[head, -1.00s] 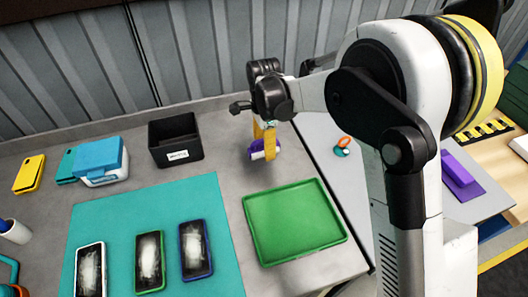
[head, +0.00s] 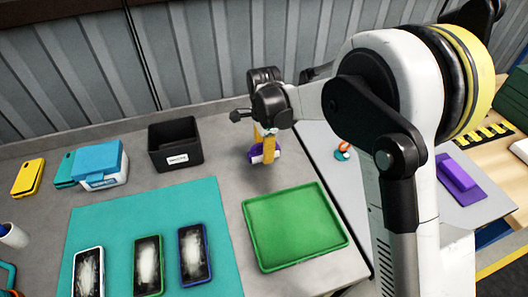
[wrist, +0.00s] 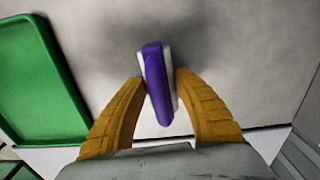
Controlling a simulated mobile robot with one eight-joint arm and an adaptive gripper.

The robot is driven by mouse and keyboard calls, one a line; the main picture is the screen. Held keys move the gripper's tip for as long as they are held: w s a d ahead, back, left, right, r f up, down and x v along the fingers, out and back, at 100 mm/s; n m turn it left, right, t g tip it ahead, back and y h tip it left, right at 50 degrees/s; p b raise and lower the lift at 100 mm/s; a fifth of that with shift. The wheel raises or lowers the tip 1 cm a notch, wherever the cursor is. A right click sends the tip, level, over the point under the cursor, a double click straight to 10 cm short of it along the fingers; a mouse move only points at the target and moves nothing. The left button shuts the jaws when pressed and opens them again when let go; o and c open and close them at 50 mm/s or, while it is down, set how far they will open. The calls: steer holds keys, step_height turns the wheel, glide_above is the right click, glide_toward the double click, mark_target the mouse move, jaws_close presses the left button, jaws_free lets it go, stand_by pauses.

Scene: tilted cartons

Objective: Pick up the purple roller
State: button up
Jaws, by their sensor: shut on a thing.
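The purple roller (wrist: 156,80), with a white part along its side, is between the yellow fingers of my gripper (wrist: 160,95) in the wrist view. The fingers touch it on both sides, and my gripper is shut on it. In the head view, my gripper (head: 264,150) points down behind the green tray, and the purple roller (head: 256,156) shows around the fingertips. The fingers hide part of it. I cannot tell for sure whether it is clear of the grey table.
The green tray (head: 295,228) lies in front of my gripper, beside a teal mat (head: 120,220) with several phones. A black bin (head: 175,143) and a blue-lidded box (head: 102,165) stand to the left. A purple block (head: 458,175) is at the right.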

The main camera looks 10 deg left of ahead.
steer(key=shift+r, duration=0.5)
steer(key=r, duration=0.1)
steer(key=r+p, duration=0.1)
steer(key=s+r+p, duration=0.1)
steer(key=r, duration=0.1)
steer(key=shift+d, duration=0.35)
steer(key=s+d+r+p, duration=0.3)
steer(key=s+d+r, duration=0.2)
steer(key=s, duration=0.3)
steer(key=shift+s+d+r, duration=0.25)
steer(key=shift+d+r, duration=0.15)
steer(key=shift+d, duration=0.15)
steer(key=o, duration=0.6)
steer(key=c, duration=0.4)
steer(key=shift+c, duration=0.2)
steer(key=shift+s, duration=0.1)
